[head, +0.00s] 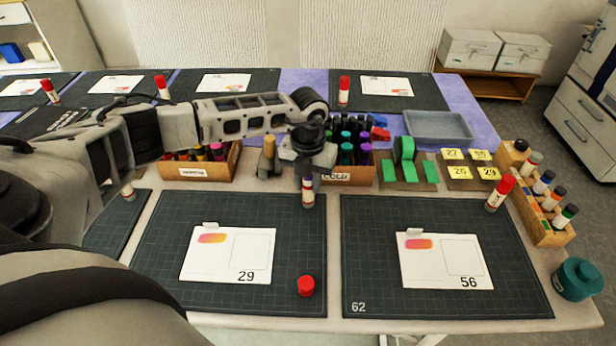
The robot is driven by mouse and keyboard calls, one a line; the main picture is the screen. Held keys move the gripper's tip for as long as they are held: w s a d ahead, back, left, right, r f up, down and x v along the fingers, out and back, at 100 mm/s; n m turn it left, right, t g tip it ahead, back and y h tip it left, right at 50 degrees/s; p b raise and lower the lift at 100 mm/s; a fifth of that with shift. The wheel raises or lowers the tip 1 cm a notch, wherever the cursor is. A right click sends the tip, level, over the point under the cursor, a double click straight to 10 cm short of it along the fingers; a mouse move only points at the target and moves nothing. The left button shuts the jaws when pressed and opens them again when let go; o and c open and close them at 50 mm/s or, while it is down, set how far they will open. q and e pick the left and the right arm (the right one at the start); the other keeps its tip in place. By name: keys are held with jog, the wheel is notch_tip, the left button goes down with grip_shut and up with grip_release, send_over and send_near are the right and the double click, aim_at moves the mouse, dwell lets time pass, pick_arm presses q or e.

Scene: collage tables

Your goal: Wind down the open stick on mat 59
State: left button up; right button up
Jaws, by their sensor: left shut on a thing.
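The open glue stick (308,192), white with a dark band, stands upright at the back right of a dark gridded mat (165,235). No cap shows on it, and its upper end is hidden by my left gripper (308,176). The left gripper points down and is shut on the stick. A loose red cap (306,286) lies at the mat's front right. A white card (229,254) marked 29 lies on the mat. The mat's own number is not visible. My right gripper is not in view.
A mat marked 62 (375,225) on the right holds a card (443,261) and a red-capped stick (500,192). Marker boxes, green blocks (405,150) and a grey tray (438,126) stand behind. A teal jar (577,279) is at the right edge.

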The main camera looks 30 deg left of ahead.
pick_arm(q)
jog(key=n+p, duration=0.2)
jog(key=n, duration=0.3)
jog(key=shift+s, duration=0.1)
jog(key=shift+f+n, duration=0.15)
jog(key=shift+n, duration=0.75)
jog(key=n, duration=0.4)
jog(key=shift+n, duration=0.3)
jog(key=n, duration=0.6)
jog(key=shift+n, duration=0.3)
jog(key=n, duration=0.7)
